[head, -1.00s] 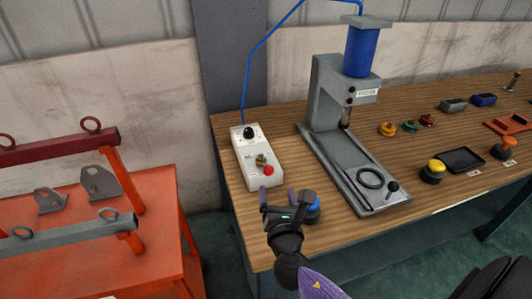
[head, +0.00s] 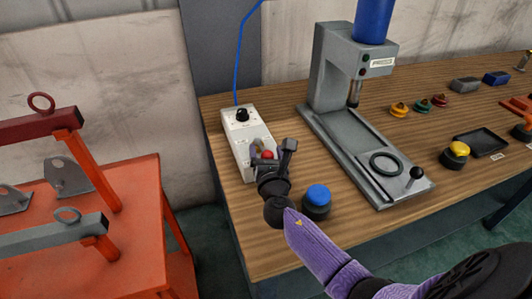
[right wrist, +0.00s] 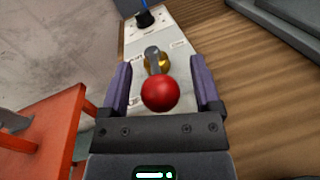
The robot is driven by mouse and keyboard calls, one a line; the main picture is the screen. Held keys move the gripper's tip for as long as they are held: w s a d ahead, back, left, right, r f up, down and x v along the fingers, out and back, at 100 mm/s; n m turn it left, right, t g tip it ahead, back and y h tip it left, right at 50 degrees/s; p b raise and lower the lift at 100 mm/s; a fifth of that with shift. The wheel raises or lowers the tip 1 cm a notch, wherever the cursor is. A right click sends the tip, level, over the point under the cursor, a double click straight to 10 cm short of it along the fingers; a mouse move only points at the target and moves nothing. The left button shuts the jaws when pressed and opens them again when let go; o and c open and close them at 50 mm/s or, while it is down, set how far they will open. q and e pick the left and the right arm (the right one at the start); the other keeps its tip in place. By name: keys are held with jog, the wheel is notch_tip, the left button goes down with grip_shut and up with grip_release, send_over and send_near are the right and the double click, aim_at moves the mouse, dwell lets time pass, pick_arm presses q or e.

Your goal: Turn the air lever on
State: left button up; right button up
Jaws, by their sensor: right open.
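The air lever's red ball knob (right wrist: 160,94) is large in the right wrist view, with a brass fitting (right wrist: 156,66) and a short grey bar just beyond it. They sit on a white control box (head: 238,132) at the left end of the bench. My right gripper (head: 272,150) is over the near part of that box. Its two purple-padded fingers stand open on either side of the red knob, with gaps visible on both sides. In the head view the gripper partly hides the lever; the red knob (head: 267,155) shows between the fingers. My left gripper is not in view.
A black knob (head: 242,115) is at the box's far end. A blue button (head: 317,199) stands right of my right wrist. A grey press (head: 338,115) stands farther right. An orange stand (head: 135,215) is at the left, with a gap before the wooden bench (head: 285,245).

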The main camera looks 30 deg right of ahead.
jog(key=shift+w+d, duration=0.15)
jog(key=shift+w, duration=0.2)
grip_shut()
dwell(1.2)
